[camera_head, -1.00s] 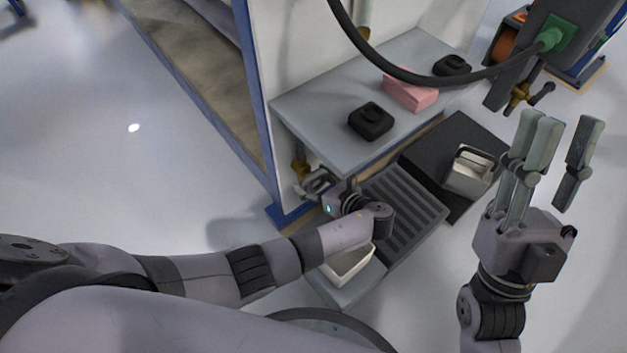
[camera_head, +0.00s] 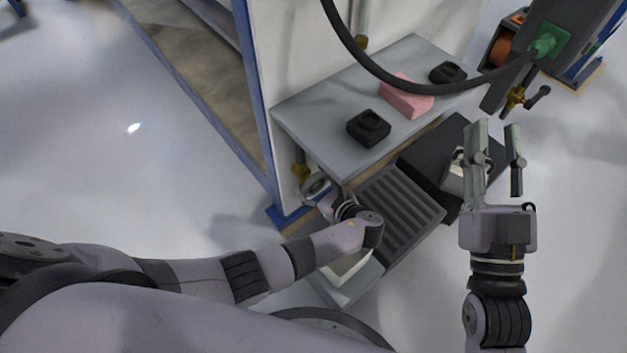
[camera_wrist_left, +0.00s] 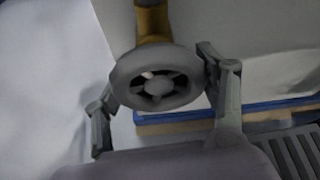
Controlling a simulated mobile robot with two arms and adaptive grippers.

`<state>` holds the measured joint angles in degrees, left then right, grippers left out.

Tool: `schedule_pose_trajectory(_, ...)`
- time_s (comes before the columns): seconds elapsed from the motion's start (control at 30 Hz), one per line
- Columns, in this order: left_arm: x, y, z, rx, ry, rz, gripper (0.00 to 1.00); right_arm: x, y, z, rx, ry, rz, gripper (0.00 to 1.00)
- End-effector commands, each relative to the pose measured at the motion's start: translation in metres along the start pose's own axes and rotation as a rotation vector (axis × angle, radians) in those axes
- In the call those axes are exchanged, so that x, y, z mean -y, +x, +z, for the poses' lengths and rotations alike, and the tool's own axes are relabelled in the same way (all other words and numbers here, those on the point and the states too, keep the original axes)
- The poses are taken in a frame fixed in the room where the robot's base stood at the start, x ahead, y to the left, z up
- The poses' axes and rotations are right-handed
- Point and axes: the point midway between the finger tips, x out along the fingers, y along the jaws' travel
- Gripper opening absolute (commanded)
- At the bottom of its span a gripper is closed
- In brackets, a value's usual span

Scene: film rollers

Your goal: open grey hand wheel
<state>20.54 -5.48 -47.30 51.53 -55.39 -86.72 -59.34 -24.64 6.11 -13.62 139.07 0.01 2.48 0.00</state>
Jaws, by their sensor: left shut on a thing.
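The grey hand wheel (camera_wrist_left: 156,79) shows in the left wrist view, a round spoked wheel on a brass valve body (camera_wrist_left: 153,22). My left gripper (camera_wrist_left: 165,100) has one finger on each side of the wheel's rim and is shut on it. In the head view the left gripper (camera_head: 318,188) is at the wheel, below the brass valve (camera_head: 300,170) by the grey shelf's near left corner; the wheel is mostly hidden there by the gripper and wrist. My right gripper (camera_head: 495,160) is open and empty, raised on the right with its fingers pointing up the picture.
A grey shelf (camera_head: 325,130) holds black blocks (camera_head: 369,128) and a pink block (camera_head: 406,98). A dark grated tray (camera_head: 398,212) and metal containers (camera_head: 462,170) lie below. A black hose (camera_head: 420,80) arches over the shelf. A blue-edged post (camera_head: 262,120) stands left.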

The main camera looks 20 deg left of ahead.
Motion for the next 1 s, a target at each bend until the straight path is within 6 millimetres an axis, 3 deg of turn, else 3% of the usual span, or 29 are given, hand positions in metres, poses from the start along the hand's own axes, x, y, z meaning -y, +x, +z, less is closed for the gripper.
schedule_pose_trajectory(0.13, 0.000, 0.000, 0.001, 0.001, -0.099, -0.040, 0.38, -0.003, -0.002, 0.022, 0.130, -0.006, 0.007, 0.32)
schedule_pose_trajectory(0.3, 0.001, 0.000, 0.001, 0.002, -0.196, -0.081, 0.38, -0.005, -0.005, 0.035, 0.200, -0.008, 0.010, 0.32)
schedule_pose_trajectory(1.0, 0.001, 0.001, 0.001, 0.003, -0.306, -0.126, 0.38, -0.006, -0.007, 0.041, 0.233, -0.008, 0.013, 0.32)
